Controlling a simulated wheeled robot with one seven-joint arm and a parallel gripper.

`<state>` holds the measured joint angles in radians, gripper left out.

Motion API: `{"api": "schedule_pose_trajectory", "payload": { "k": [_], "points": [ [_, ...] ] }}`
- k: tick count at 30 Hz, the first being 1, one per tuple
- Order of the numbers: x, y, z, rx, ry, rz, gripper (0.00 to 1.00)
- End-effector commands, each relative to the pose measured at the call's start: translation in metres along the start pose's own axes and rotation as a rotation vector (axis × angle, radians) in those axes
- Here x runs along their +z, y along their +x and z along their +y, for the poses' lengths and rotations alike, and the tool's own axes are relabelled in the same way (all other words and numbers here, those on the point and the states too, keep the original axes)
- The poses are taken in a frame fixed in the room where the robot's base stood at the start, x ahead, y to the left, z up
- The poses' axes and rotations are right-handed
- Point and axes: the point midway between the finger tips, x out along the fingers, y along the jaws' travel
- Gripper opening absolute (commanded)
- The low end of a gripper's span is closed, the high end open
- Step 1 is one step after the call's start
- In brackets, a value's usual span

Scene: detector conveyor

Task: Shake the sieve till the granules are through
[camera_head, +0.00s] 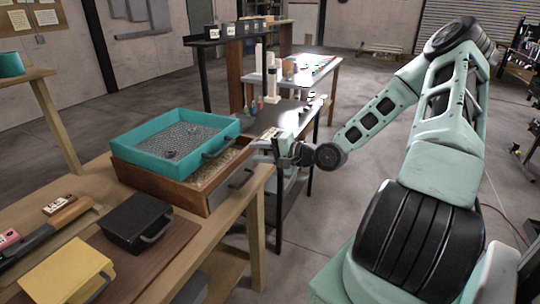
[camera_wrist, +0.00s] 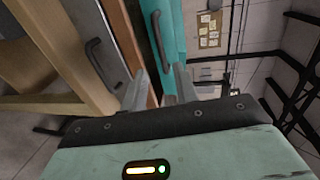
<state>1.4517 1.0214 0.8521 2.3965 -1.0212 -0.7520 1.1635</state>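The sieve (camera_head: 152,163) is a teal square frame with a grey mesh floor. It sits slightly askew on a wooden box (camera_head: 160,188), and tan granules (camera_head: 228,163) show in the box beside its right side. A small dark lump (camera_head: 170,154) lies on the mesh; I cannot tell whether fine granules are there. The sieve's dark handle (camera_head: 220,147) faces right, and it also shows in the wrist view (camera_wrist: 157,42). My gripper (camera_head: 262,150) is just right of the box, apart from the handle. In the wrist view its fingers (camera_wrist: 160,80) are spread and empty.
The box's grey front has its own handle (camera_head: 240,180), also close to my fingers in the wrist view (camera_wrist: 104,66). A black lidded box (camera_head: 135,220) and a yellow one (camera_head: 62,272) stand nearer on the bench. A dark shelf (camera_head: 225,40) stands behind.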

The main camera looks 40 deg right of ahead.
Motion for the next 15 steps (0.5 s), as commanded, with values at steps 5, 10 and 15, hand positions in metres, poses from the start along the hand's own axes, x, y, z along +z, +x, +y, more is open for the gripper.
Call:
{"api": "schedule_pose_trajectory", "payload": {
  "k": [5, 10, 15],
  "points": [
    [-0.001, -0.025, 0.000, 0.001, 0.001, 0.002, 0.30],
    [0.000, -0.033, 0.000, 0.000, 0.000, 0.000, 0.30],
    [0.000, -0.034, 0.000, 0.000, 0.000, -0.001, 0.30]
  ]
}}
